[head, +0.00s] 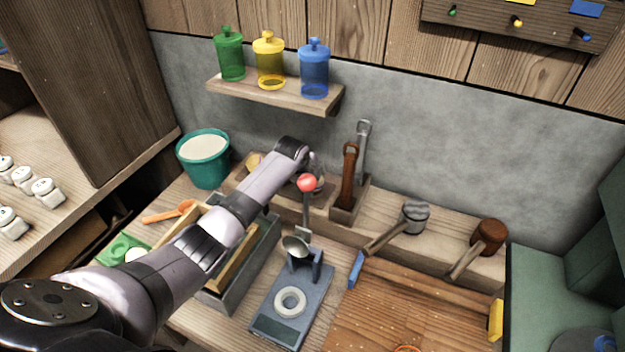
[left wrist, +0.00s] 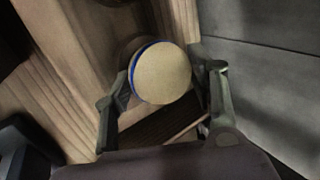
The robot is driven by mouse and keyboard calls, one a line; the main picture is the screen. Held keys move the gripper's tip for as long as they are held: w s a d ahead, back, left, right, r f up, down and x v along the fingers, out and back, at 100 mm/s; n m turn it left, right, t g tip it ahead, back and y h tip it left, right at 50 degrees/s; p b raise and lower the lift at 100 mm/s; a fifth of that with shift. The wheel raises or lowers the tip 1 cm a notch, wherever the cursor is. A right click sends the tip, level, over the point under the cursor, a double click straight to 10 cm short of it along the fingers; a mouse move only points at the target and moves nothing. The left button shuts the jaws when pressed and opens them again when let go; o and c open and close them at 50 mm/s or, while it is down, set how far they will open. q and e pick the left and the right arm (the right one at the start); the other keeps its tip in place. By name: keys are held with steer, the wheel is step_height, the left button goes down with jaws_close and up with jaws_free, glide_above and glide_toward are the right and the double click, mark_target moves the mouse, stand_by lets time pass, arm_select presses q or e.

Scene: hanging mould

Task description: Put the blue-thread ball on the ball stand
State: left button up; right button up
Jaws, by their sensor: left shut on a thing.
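In the left wrist view, a pale tan ball with a blue thread band (left wrist: 163,75) sits between the fingers of my left gripper (left wrist: 165,95), which is shut on it. In the head view, my left gripper (head: 316,174) is over the wooden ledge along the back wall, partly behind a red knob, and the ball cannot be made out there. A long wooden block (head: 330,222) on that ledge may be the ball stand; my arm hides part of it. A tan round thing (head: 253,160) shows at its left end. My right gripper is not in view.
Two mallets (head: 410,222) lie further right. A teal bucket (head: 204,160) stands at the left.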

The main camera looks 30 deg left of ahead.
arm_select(q)
steer(key=shift+f, duration=0.1)
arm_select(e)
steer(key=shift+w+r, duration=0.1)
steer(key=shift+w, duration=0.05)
arm_select(q)
steer(key=o, duration=1.4)
steer(key=shift+a+f, duration=0.1)
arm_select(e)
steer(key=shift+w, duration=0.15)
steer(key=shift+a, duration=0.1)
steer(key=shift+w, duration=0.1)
arm_select(q)
steer(key=v, duration=1.2)
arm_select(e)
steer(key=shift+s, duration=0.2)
